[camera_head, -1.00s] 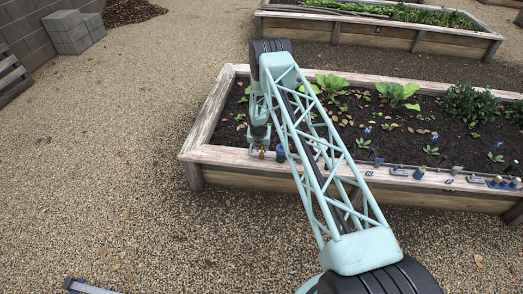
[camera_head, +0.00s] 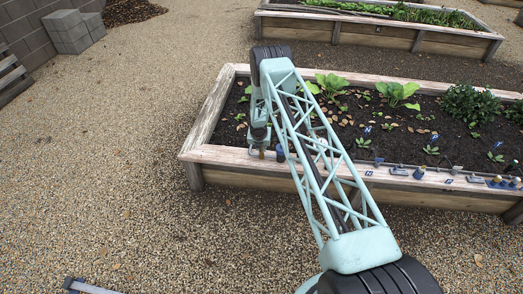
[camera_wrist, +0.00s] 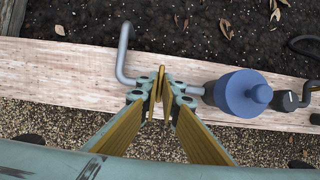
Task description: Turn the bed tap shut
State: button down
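In the wrist view, a blue round-topped fitting (camera_wrist: 240,94) sits on the bed's wooden front rim, just right of my gripper (camera_wrist: 160,88). A bent grey pipe (camera_wrist: 121,62) rises at the left and runs behind the fingertips toward the blue fitting. I cannot tell which part is the tap's handle. The yellow-padded fingers are drawn close together above the pipe. Nothing clear shows between them, and whether they touch the pipe is unclear. In the head view, my gripper (camera_head: 260,150) is at the bed's near left corner, beside the blue fitting (camera_head: 281,153).
The raised bed's wooden rim (camera_head: 225,156) surrounds dark soil and plants. More blue and grey fittings (camera_head: 419,172) line the front rim to the right. A dark fitting (camera_wrist: 286,100) stands right of the blue one. Gravel (camera_head: 110,190) is open in front and left.

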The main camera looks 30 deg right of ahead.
jog(key=shift+m+h+b, duration=0.3)
jog(key=shift+m+b, duration=0.15)
jog(key=shift+m, duration=0.55)
jog(key=shift+w+a+m+g+h+b, duration=0.15)
jog(key=shift+m+g+h+b, duration=0.15)
jog(key=shift+m+g+b, duration=0.5)
jog(key=m+g+b, duration=0.1)
jog(key=m+b, duration=0.5)
jog(key=shift+w+f+g+h, duration=0.15)
jog(key=shift+g+h, duration=0.25)
jog(key=m+b, duration=0.2)
jog(key=m+g+b, duration=0.1)
jog(key=m+b, duration=0.2)
jog(key=shift+w+g, duration=0.1)
jog(key=shift+g, duration=0.2)
jog(key=shift+m+g+y+b, duration=0.4)
jog(key=shift+m+g+b, duration=0.3)
jog(key=shift+m+b, duration=0.75)
jog(key=shift+m, duration=0.35)
jog(key=c, duration=2.9)
grip_release()
jog(key=shift+d, duration=0.2)
jog(key=shift+o, duration=0.2)
